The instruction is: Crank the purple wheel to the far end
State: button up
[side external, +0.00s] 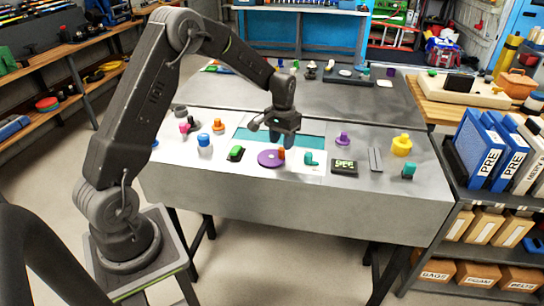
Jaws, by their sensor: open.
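The purple wheel (270,158) lies flat on the light panel at the front middle of the table. A small orange upright handle (281,153) stands at its right side. My gripper (276,137) points down just above and behind the wheel, over the teal strip. It is open, and nothing shows between its fingers. The fingers are small and dark here, so their exact gap to the handle cannot be told.
Close to the wheel are a green switch (236,153) on the left and a teal lever (310,158) on the right. Blue and orange knobs stand left.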

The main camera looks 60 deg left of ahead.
jog(key=shift+r, duration=1.8)
jog(key=s+d+r+t, duration=0.1)
jog(key=s+d+r, duration=0.3)
jog(key=d+r, duration=0.3)
jog(key=s+d+r+m+t, duration=0.1)
jog(key=s+d+r, duration=0.1)
jog(key=s, duration=0.5)
jog(key=s+d+r+m+t, duration=0.1)
jog(key=s+d+r+t, duration=0.1)
jog(key=s, duration=0.6)
jog(key=s+d+r+m+t, duration=0.1)
jog(key=s+d+r, duration=0.3)
jog(key=s+d, duration=0.2)
jog(key=shift+s+r+t, duration=0.2)
jog(key=shift+s+t, duration=0.1)
jog(key=shift+s, duration=0.35)
